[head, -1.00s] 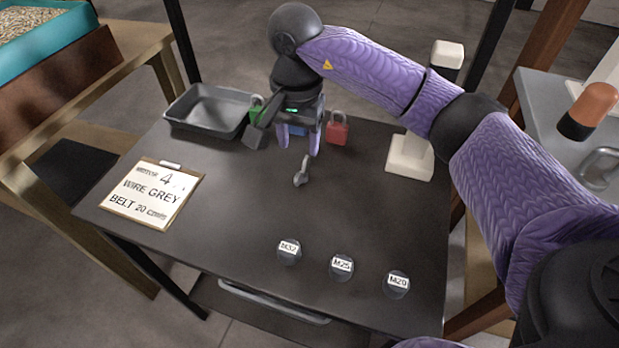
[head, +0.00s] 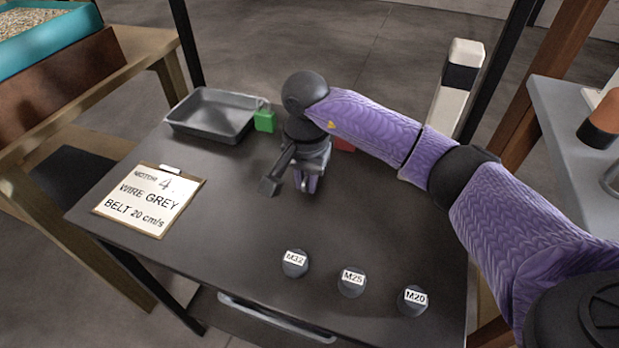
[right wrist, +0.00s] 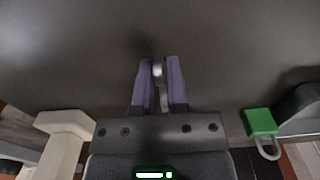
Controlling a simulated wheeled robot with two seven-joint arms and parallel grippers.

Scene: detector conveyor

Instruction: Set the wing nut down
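My right gripper (head: 308,188) points down over the middle of the dark table (head: 235,225). In the right wrist view its two purple fingers (right wrist: 159,75) are close together, with the small silvery wing nut (right wrist: 158,72) between them. The fingers look shut on it. In the head view the wing nut is mostly hidden by the fingers, and I cannot tell whether it touches the table. My left gripper is not in view.
A grey tray (head: 190,130) and green padlock (head: 265,121) are at the back left, with a partly hidden red padlock (head: 344,144) behind my arm. A clipboard (head: 150,200) lies left. Labelled discs M32 (head: 295,263), M25 (head: 351,282) and M20 (head: 412,300) line the front. Table between them is clear.

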